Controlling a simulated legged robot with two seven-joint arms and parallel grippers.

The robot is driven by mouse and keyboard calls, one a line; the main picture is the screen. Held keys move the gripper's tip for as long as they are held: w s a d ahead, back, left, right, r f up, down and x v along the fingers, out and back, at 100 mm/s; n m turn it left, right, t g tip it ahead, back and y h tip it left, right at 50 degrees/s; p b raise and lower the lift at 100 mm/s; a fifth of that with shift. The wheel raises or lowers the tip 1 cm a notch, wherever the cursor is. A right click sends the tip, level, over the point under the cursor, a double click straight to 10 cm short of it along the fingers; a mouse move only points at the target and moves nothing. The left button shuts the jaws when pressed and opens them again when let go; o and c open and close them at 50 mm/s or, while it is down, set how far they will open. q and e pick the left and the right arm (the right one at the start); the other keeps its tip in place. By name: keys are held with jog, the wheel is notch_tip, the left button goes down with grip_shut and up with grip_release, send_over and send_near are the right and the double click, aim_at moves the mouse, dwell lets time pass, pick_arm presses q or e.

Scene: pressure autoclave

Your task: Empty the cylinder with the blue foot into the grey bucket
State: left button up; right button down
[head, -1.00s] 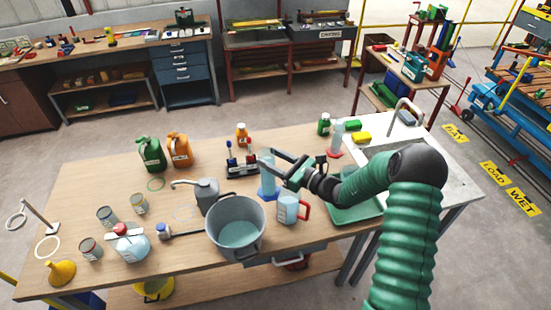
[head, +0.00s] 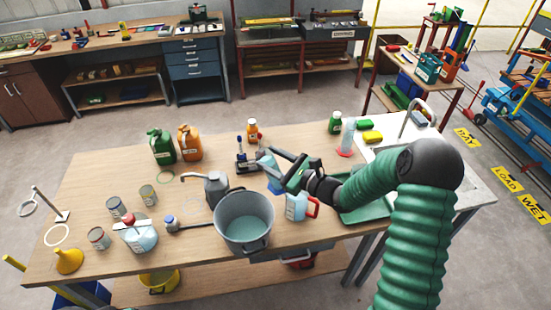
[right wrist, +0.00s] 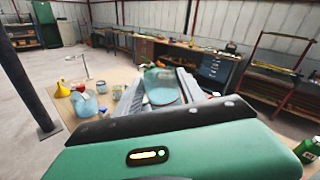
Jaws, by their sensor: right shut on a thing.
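The clear cylinder with the blue foot (head: 267,165) is in my right gripper (head: 279,163), over the middle of the bench behind the bucket. It leans, its top to the left in the head view; I cannot tell whether its foot touches the bench. In the right wrist view the cylinder (right wrist: 160,84) shows between the two fingers of my right gripper (right wrist: 158,92), with its blue foot towards me. The grey bucket (head: 230,236) stands at the bench front, left of and nearer than the cylinder, with pale liquid in it. My left gripper is out of view.
A jug with a red handle (head: 296,207) stands right of the bucket. A grey can (head: 216,190) is close behind the bucket. A second cylinder with a red foot (head: 347,138) stands near the sink. Green (head: 161,146) and orange (head: 190,143) jugs stand at the back.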

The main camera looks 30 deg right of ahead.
jog(key=shift+s+a+n, duration=0.1)
jog(key=shift+a+n, duration=0.2)
jog(key=shift+a, duration=0.3)
jog(key=shift+a+f+b, duration=0.1)
jog(key=shift+b, duration=0.4)
jog(key=shift+a+f+n+b, duration=0.15)
jog(key=shift+n+b, duration=0.4)
jog(key=shift+n, duration=0.05)
jog(key=shift+s+f+n+b, duration=0.1)
jog(key=shift+f+n+b, duration=0.05)
jog(key=shift+n+b, duration=0.2)
jog(key=f+n+b, duration=0.1)
jog(key=b, duration=0.3)
jog(key=f+n+h+b, duration=0.1)
jog(key=f+n+b, duration=0.1)
jog(key=b, duration=0.2)
jog(key=f+n+b, duration=0.1)
jog(key=n+b, duration=0.1)
jog(key=b, duration=0.3)
jog(key=shift+s+a+f+h, duration=0.1)
jog(key=shift+a+f+h, duration=0.3)
jog(key=shift+b, duration=0.65)
jog(key=shift+s+a+f+n+b, duration=0.15)
jog(key=shift+f+n+b, duration=0.65)
jog(key=shift+b, duration=1.15)
jog(key=shift+w+a+f+n+b, duration=0.15)
jog(key=shift+f+n+b, duration=0.3)
jog(key=shift+f+b, duration=1)
